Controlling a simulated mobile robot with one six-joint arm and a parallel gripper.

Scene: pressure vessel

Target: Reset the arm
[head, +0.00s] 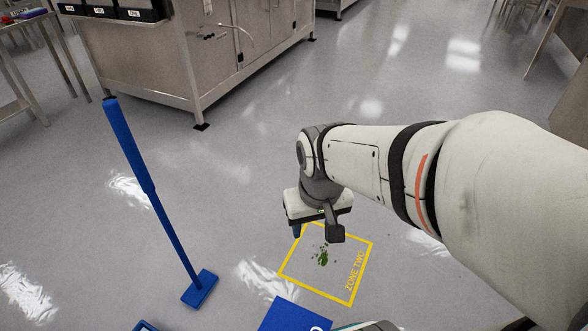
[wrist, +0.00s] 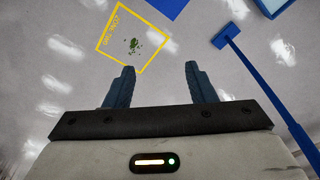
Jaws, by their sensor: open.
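My arm reaches in from the right in the head view, with its wrist bent so that my gripper (head: 316,232) hangs above the floor near the yellow-outlined square. In the wrist view, the two dark blue fingers of my gripper (wrist: 158,66) stand well apart with nothing between them. The yellow square marked ZONE TWO (head: 350,297) lies on the floor with a patch of green bits (head: 322,256) inside it. Both also show beyond the fingertips in the wrist view, the square (wrist: 112,57) and the green bits (wrist: 135,45). Part of the square's far edge is hidden by my gripper in the head view.
A blue long-handled tool (head: 150,190) stands upright at left, its flat head (head: 200,289) on the floor. A blue panel (head: 287,317) lies at the bottom edge. A steel cabinet (head: 210,60) stands at the back left. Open grey floor surrounds the square.

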